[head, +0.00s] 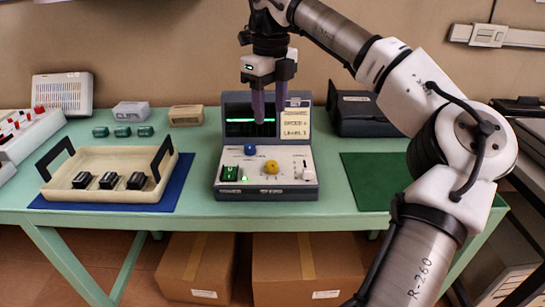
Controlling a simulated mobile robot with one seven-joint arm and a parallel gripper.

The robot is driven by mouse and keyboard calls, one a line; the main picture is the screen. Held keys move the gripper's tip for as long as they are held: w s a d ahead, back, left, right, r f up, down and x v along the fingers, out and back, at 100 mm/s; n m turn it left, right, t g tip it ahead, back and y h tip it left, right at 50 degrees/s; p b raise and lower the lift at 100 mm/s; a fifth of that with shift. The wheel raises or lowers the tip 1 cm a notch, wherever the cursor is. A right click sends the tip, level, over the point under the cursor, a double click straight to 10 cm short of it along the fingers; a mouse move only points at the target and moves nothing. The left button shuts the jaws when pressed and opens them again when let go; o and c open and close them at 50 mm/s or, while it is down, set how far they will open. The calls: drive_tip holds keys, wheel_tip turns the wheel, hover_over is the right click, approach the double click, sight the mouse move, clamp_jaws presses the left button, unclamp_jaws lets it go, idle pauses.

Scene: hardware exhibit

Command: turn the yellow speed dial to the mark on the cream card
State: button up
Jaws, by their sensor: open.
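The yellow speed dial (271,167) sits near the middle of the light control face of a grey console (265,187) on the green table. The direction its pointer faces is too small to tell. The cream card (296,123) stands at the right of the console's dark screen; its handwritten lines seem to read "speed" and "level", with the mark too small to be sure of. My gripper (268,110) points down in front of the screen, above the dial and apart from it. Its two dark fingers are open with nothing between them.
A blue knob (250,150), a green switch (230,173) and a white slider (307,173) share the console face. A cream tray (100,192) with black blocks stands left on a blue mat. A dark case (362,114) stands behind right; the green mat (375,180) is bare.

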sight(271, 163)
wheel_tip(271, 163, down, 14)
drive_tip(key=shift+d+r+b, duration=0.1)
drive_tip(key=shift+r+b, duration=0.05)
drive_tip(key=shift+b, duration=0.15)
drive_tip(key=c, duration=1)
drive_tip(key=shift+o, duration=0.2)
